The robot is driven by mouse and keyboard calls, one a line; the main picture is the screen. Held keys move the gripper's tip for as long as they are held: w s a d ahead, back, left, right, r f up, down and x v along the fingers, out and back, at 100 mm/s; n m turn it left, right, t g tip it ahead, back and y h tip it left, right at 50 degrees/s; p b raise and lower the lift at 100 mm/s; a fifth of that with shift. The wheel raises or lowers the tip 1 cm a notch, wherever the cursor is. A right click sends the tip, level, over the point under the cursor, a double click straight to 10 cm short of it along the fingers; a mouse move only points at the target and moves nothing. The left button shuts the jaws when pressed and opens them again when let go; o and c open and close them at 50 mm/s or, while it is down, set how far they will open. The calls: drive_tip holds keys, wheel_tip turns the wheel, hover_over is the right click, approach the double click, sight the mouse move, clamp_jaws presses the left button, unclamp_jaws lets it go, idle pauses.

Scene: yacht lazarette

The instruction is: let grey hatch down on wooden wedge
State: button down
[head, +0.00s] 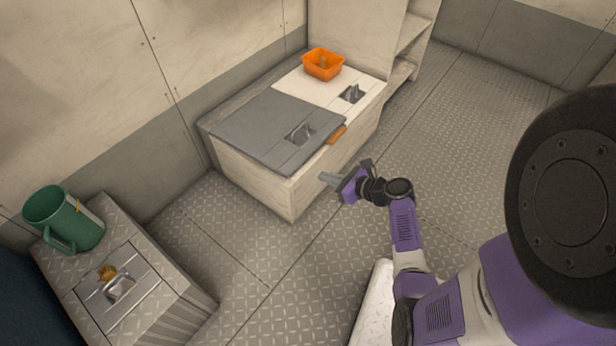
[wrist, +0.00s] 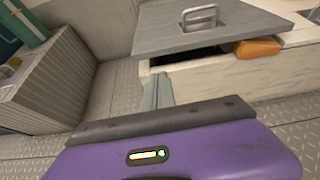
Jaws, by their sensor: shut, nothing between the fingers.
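The grey hatch (head: 262,128) lies over the left part of the pale locker, slightly raised at its front edge, with a recessed metal handle. In the wrist view the grey hatch (wrist: 205,32) shows a dark gap under its front edge. The orange-brown wooden wedge (head: 337,135) sits at the hatch's front right corner on the locker rim. The wedge (wrist: 258,47) appears under the hatch's edge in the wrist view; whether they touch is hard to tell. My gripper (head: 328,178) is shut and empty, in front of the locker and apart from hatch and wedge.
A white hatch (head: 307,84) beside the grey one carries an orange bin (head: 323,65). A green jug (head: 64,218) and a small brownish object (head: 107,271) stand on a metal locker at the lower left. The floor between the lockers is clear.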

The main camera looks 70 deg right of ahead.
sight(298, 165)
drive_tip(key=b+x, duration=0.4)
drive_tip(key=x, duration=0.6)
drive_tip(key=shift+b, duration=0.4)
drive_tip(key=shift+r, duration=0.25)
wheel_tip(298, 165, up, 3)
drive_tip(key=p, duration=0.6)
drive_tip(key=shift+w+r+g+p, duration=0.1)
drive_tip(key=shift+w+g+p, duration=0.1)
drive_tip(key=shift+g+p, duration=0.2)
